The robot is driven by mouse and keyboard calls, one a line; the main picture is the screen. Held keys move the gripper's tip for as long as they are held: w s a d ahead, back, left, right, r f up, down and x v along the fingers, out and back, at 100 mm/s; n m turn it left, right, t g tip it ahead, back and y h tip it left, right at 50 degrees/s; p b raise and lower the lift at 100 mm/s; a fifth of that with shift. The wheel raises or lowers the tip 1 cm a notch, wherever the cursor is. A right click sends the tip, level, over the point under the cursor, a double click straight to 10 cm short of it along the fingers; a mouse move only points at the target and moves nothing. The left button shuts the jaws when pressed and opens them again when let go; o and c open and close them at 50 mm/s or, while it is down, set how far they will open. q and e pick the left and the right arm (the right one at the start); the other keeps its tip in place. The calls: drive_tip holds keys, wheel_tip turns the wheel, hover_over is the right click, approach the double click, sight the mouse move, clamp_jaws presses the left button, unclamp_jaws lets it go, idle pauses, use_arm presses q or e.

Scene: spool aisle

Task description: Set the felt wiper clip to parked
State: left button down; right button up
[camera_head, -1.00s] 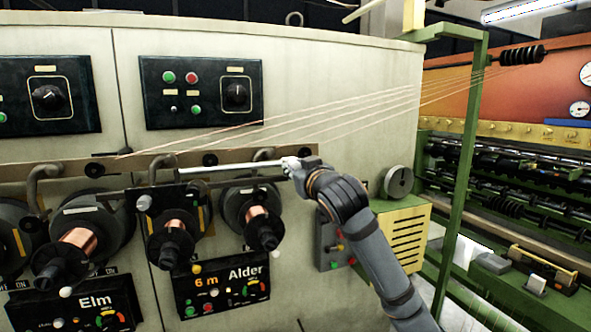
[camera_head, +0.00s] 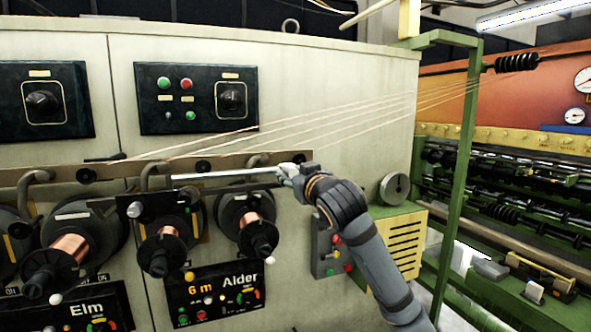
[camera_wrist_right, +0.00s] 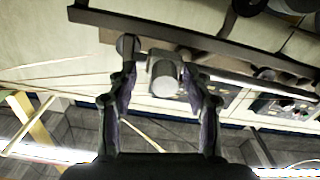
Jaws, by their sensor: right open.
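My right gripper (camera_head: 288,172) is at the right end of a pale horizontal bar (camera_head: 225,174) below the cabinet's rail. In the right wrist view my right gripper (camera_wrist_right: 162,80) is open, its two fingers spread. A small grey block with a round pale end (camera_wrist_right: 166,78) shows between the fingertips; it may be the felt wiper clip, but I cannot be sure. I see no clear contact with the fingers. The clip's setting cannot be read. My left gripper is not in view.
Copper wire spools (camera_head: 158,246) stick out below the rail (camera_head: 125,172). An Alder panel (camera_head: 215,292) sits below them. Thin wires (camera_head: 330,125) run up right to a green post (camera_head: 462,170). A grey and yellow box (camera_head: 405,243) stands right of the spools, near my arm.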

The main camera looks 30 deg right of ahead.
wheel_tip(320, 180, up, 10)
drive_tip(key=shift+f, duration=0.1)
drive_tip(key=shift+d, duration=0.1)
idle(0.5)
